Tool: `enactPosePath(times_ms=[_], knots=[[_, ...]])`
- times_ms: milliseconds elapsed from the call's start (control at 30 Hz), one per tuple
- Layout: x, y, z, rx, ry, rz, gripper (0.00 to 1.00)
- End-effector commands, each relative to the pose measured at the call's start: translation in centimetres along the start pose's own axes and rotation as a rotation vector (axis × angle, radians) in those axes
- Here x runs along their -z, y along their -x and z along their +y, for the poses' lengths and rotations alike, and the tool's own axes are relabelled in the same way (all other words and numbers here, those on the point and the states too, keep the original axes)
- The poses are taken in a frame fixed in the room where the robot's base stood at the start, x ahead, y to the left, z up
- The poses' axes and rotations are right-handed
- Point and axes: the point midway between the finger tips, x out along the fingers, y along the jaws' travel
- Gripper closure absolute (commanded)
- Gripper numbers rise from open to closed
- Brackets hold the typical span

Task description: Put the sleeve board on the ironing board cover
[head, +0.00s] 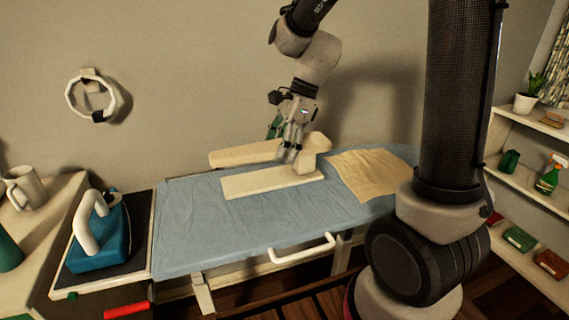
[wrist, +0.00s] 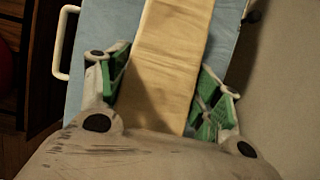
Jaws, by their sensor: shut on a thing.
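The sleeve board (head: 243,154) is pale cream, with a long upper arm, a block-like post at its right end and a flat base below. It is over the blue ironing board cover (head: 190,235); its base looks level and appears to lie on the cover, though I cannot tell if a small gap remains. My gripper (head: 285,143) comes down from above and is shut on the sleeve board near its post. In the wrist view, the green-padded fingers of my gripper (wrist: 167,88) stand either side of the sleeve board (wrist: 172,50). The contact itself is partly hidden.
A folded tan cloth (head: 367,172) lies on the cover at right. A blue iron (head: 98,240) stands on the dark rest at left. A mug (head: 25,187) is on the left counter. Shelves (head: 530,190) stand at far right. The cover's front left is clear.

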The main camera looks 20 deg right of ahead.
Motion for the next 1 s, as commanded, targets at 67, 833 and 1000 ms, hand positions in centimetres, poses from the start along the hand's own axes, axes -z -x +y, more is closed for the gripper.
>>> enactPosePath(times_ms=[67,833,1000], knots=[[0.2,-0.6,0.0,0.000,-0.001,0.000,0.71],[1.8,-4.2,0.0,0.002,-0.001,0.000,0.14],[1.8,-4.2,0.0,0.001,-0.001,0.000,0.14]])
